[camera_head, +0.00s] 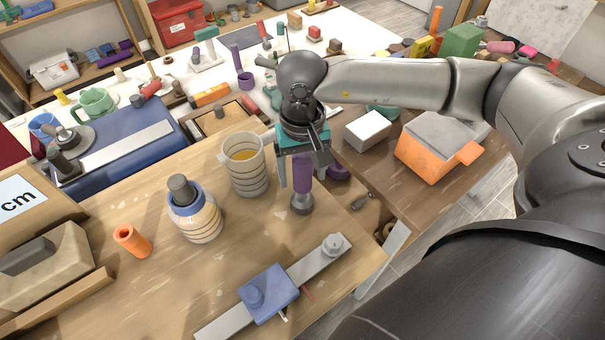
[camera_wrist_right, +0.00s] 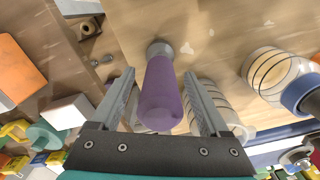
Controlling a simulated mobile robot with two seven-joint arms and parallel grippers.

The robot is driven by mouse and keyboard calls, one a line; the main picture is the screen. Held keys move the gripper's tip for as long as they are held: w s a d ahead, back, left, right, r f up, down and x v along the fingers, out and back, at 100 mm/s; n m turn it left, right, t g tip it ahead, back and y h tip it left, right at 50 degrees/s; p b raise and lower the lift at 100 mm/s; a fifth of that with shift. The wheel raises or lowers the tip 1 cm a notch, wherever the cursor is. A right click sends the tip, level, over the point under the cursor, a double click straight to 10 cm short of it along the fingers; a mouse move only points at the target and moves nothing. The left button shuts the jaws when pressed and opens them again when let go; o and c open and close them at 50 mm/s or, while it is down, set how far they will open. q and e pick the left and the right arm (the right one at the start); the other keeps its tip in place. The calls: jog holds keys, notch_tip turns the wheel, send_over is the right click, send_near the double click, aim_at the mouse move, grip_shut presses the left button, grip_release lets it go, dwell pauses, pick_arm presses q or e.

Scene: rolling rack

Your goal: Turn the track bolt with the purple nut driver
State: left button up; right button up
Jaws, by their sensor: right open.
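The purple nut driver (camera_head: 302,186) stands upright on the wooden bench, its grey end down. It also shows in the right wrist view (camera_wrist_right: 160,95). My right gripper (camera_head: 303,179) is open and points down, with one finger on each side of the purple handle. In the right wrist view, gaps show between the handle and both fingers (camera_wrist_right: 161,74). A metal track (camera_head: 312,262) lies near the bench's front edge, with a round grey bolt (camera_head: 334,242) at its far end and a blue slider (camera_head: 269,292) on it. My left gripper is not in view.
A ribbed cup (camera_head: 246,168) and a striped jar (camera_head: 196,212) stand left of the driver. An orange tube (camera_head: 132,241) is further left. A white box (camera_head: 367,131) and an orange block (camera_head: 432,158) sit on the lower surface to the right. Bare bench lies between the jar and the track.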

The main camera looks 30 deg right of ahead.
grip_shut()
dwell(0.6)
